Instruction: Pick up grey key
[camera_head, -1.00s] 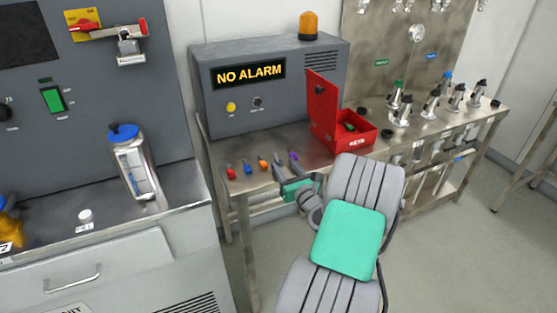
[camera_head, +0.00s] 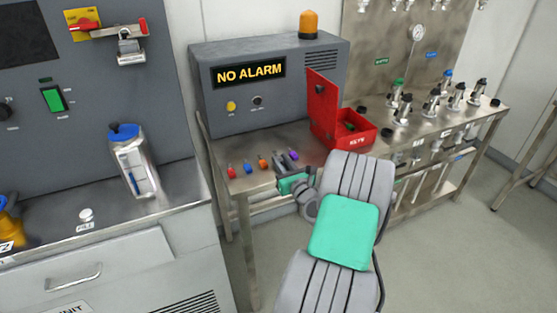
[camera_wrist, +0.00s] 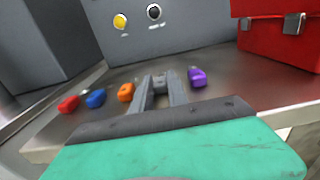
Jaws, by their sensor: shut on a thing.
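My gripper (camera_head: 285,158) is at the front part of the metal table, between the orange key and the purple key. In the wrist view its two grey fingers (camera_wrist: 160,82) point away from me, close together, shut on the grey key (camera_wrist: 160,86). Only a little grey shows between the fingers, and the rest of the key is hidden. In the head view the fingers cover the grey key. I cannot tell whether it is clear of the tabletop.
Red (camera_wrist: 68,103), blue (camera_wrist: 95,98) and orange (camera_wrist: 125,92) keys lie left of my gripper; a purple key (camera_wrist: 196,77) lies close on the right. An open red key box (camera_head: 357,137) stands farther right. The grey alarm cabinet (camera_head: 268,95) stands behind.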

